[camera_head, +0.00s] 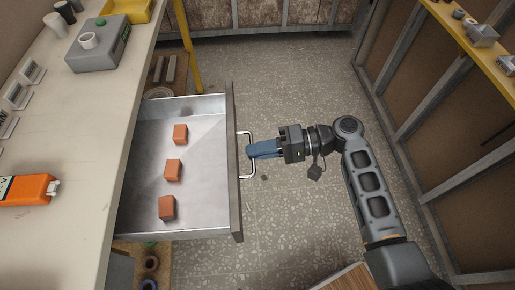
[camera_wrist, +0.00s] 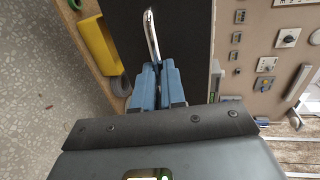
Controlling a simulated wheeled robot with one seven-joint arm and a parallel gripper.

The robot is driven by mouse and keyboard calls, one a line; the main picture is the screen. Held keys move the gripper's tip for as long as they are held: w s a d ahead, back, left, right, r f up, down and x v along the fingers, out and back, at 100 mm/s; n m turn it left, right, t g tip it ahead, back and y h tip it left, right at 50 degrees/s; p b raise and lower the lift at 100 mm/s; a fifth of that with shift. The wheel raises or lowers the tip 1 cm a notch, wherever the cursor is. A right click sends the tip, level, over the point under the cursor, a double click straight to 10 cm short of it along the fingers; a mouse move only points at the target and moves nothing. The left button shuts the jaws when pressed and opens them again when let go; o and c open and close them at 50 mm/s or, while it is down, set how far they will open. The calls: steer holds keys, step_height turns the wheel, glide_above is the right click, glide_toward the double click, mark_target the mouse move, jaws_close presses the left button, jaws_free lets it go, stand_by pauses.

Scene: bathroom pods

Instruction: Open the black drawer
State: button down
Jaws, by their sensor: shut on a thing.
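The drawer (camera_head: 205,215) under the worktop is pulled far out in the head view. Its inside is bare grey metal and holds three orange-brown cubes (camera_head: 174,170). Its dark front panel (camera_head: 236,190) shows edge-on in the head view and as a black face (camera_wrist: 193,45) in the wrist view. A metal bar handle (camera_head: 248,175) stands out from the front and also shows in the wrist view (camera_wrist: 152,35). My gripper (camera_head: 250,151), with blue fingers, is at the handle. In the wrist view its fingers (camera_wrist: 157,70) are shut on the handle's near end.
The worktop (camera_head: 90,130) carries an orange tool (camera_head: 28,189), a grey box with a green button (camera_head: 97,43) and a yellow tray (camera_head: 125,10). A framed wall with a yellow shelf (camera_head: 470,40) stands at the right.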

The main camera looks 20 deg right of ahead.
steer(key=c, duration=1.2)
jaws_free()
steer(key=shift+b+v, duration=0.35)
steer(key=shift+v, duration=3.5)
